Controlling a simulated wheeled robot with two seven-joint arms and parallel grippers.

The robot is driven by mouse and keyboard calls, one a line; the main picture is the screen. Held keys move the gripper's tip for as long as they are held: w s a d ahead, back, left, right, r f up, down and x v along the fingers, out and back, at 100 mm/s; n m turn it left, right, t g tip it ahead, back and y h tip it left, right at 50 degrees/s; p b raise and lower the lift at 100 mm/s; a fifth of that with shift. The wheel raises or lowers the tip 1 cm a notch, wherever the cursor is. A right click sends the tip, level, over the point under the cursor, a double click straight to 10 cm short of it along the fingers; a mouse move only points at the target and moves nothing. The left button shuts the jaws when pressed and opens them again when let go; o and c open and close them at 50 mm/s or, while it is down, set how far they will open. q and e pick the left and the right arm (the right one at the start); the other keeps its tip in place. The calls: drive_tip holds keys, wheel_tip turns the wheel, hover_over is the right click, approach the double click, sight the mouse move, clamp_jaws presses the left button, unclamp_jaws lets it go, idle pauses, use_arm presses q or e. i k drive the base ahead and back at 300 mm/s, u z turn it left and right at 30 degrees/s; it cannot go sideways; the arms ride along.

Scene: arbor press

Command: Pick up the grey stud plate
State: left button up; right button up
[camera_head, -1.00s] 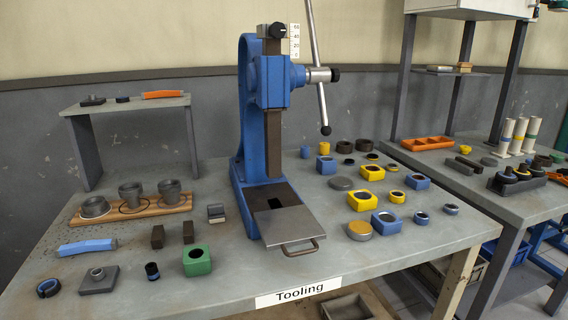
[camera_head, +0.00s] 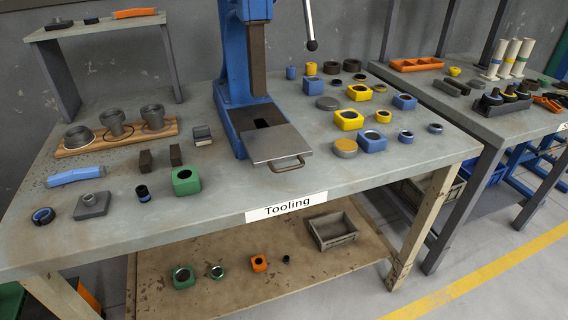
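A grey square plate with a short round stud on top (camera_head: 92,204) lies on the front left of the grey table. It looks like the grey stud plate. A dark blue ring (camera_head: 43,216) lies to its left, and a small black and blue cylinder (camera_head: 142,193) stands to its right. A light blue bar (camera_head: 76,176) lies behind it. Neither of my grippers is in view.
The blue arbor press (camera_head: 239,75) stands mid-table with a handled steel plate (camera_head: 275,145) in front. A green block (camera_head: 186,180) is left of it. Yellow and blue blocks fill the right side. A lower shelf (camera_head: 225,285) holds a grey bin (camera_head: 332,231).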

sight(96, 204)
drive_tip(key=z, duration=1.7)
drive_tip(key=i, duration=1)
drive_tip(key=u, duration=3.95)
